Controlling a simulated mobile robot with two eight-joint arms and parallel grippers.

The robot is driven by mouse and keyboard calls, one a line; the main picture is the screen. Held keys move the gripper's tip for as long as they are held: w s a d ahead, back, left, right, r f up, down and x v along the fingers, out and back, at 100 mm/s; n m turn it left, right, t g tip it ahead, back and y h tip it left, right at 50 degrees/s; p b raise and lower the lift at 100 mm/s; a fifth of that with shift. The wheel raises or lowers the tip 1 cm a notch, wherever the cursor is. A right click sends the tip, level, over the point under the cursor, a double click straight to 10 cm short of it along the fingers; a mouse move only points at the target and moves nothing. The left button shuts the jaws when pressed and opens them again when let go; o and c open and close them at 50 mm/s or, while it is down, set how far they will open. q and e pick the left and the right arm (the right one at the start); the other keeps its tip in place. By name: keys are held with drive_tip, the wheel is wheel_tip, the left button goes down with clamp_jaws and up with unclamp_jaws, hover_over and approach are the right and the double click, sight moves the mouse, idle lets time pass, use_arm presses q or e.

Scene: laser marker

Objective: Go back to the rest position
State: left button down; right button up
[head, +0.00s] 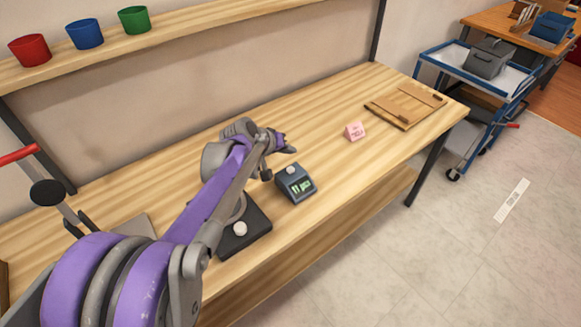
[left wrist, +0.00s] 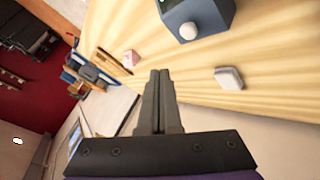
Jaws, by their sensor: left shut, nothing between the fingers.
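My left arm comes in from the left in the head view and reaches over the wooden workbench (head: 335,110). My left gripper (head: 288,147) is above the bench, behind the small dark counter device (head: 296,185) with a lit green display. In the left wrist view my gripper's fingers (left wrist: 160,78) are together, with nothing between them. The counter device with its white knob (left wrist: 190,30) shows at the top of that view. A small pale block (left wrist: 229,78) lies on the bench to the right of the fingers. My right gripper is in neither view.
A pink block (head: 355,131) and a flat wooden tray (head: 398,110) lie further right on the bench. A black box (head: 250,240) with a white button is under my forearm. Red, blue and green cups (head: 85,34) stand on the shelf. A blue cart (head: 455,60) stands beyond the bench.

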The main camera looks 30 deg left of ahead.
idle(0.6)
use_arm(q)
drive_tip(key=s+d+r+m+g+p, duration=0.2)
drive_tip(key=s+d+m+p, duration=0.1)
drive_tip(key=s+d, duration=0.9)
drive_tip(key=s+d+f+m+y+p, duration=0.1)
drive_tip(key=s+m, duration=0.1)
drive_tip(key=s, duration=0.6)
drive_tip(key=s+d+f+m+g+p, duration=0.1)
drive_tip(key=s+d+f, duration=0.1)
drive_tip(key=s, duration=0.5)
drive_tip(key=shift+s+f+m+g+y+p, duration=0.25)
drive_tip(key=shift+s+m+g+y+p, duration=0.05)
drive_tip(key=shift+s+m+y, duration=0.1)
